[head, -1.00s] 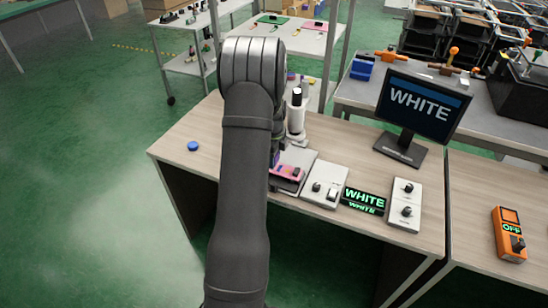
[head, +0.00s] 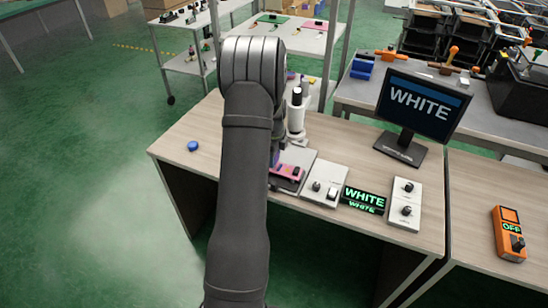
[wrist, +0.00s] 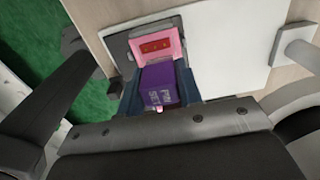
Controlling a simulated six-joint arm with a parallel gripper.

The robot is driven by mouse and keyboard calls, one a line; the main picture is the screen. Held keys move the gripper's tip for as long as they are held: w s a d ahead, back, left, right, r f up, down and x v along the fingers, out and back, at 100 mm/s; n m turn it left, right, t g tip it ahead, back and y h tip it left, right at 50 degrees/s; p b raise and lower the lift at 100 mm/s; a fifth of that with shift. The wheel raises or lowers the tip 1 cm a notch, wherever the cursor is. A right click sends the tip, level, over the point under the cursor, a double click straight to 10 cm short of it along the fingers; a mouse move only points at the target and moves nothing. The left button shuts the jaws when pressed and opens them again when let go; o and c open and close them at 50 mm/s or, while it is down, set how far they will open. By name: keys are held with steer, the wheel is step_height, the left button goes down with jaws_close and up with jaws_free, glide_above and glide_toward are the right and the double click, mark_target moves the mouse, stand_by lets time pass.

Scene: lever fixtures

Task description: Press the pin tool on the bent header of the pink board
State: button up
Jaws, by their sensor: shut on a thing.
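No bent header can be made out. In the head view the pink board (head: 288,170) sits on a dark base on the table, partly behind my arm.
A white panel with knobs (head: 324,184) stands right of the board, then a WHITE display (head: 364,200) and another knob box (head: 405,205). A white and black upright device (head: 296,117) stands behind the board. A blue cap (head: 193,146) lies on the clear left tabletop.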

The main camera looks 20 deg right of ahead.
steer(key=shift+r, duration=3.5)
steer(key=shift+w, duration=0.1)
